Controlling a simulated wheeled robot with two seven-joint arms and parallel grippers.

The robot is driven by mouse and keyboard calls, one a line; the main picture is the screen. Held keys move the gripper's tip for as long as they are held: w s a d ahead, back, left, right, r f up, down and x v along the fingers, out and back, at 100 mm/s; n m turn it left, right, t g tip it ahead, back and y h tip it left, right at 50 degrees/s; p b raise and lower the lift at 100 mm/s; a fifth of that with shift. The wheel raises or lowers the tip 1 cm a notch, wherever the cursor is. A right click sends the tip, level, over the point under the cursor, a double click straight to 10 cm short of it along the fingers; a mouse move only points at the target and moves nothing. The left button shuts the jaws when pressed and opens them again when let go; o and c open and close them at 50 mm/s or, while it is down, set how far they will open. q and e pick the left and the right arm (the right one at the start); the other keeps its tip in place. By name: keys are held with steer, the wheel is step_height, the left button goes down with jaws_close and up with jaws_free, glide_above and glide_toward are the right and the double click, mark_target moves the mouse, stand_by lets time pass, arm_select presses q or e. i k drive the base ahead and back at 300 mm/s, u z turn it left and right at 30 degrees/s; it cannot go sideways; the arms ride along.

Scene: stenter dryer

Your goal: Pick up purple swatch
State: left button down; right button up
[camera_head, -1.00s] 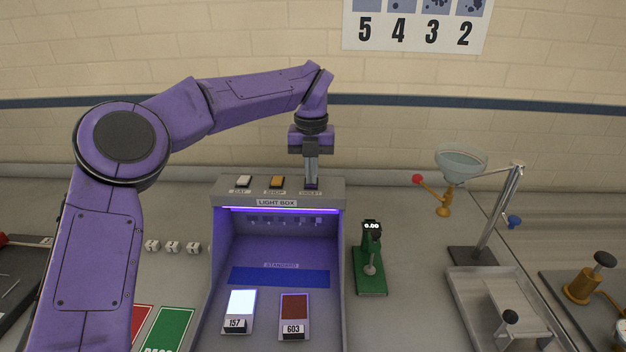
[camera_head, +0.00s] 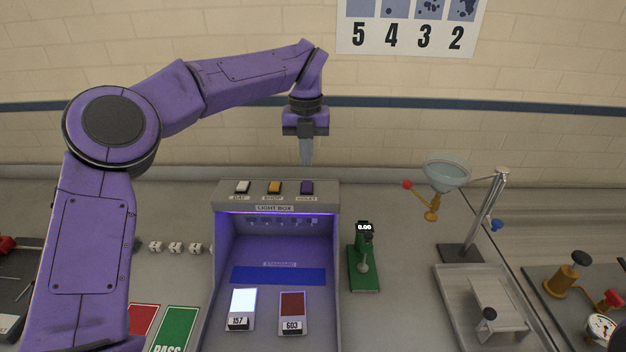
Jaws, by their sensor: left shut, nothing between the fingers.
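Two labelled swatches lie on the floor of the light box (camera_head: 222,260). The left one, swatch 157 (camera_head: 243,302), glows bluish white under the violet light. The right one, swatch 603 (camera_head: 292,305), looks dark red. No swatch here looks plainly purple. A blue strip (camera_head: 278,276) lies behind them, by the "STANDARD" label. My left gripper (camera_head: 307,160) is shut and empty, pointing down above and behind the violet button (camera_head: 306,188), apart from it. My right gripper is out of view.
White (camera_head: 243,187) and orange (camera_head: 274,188) buttons sit on the box top. A green gauge (camera_head: 364,262) stands to its right, then a funnel stand (camera_head: 460,252) and metal tray (camera_head: 450,300). Small white cubes (camera_head: 176,247) and red and green cards (camera_head: 176,328) lie left.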

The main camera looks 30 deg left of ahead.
mark_target(241, 314)
steer(key=u, duration=0.05)
steer(key=k, duration=1.5)
steer(key=z, duration=0.05)
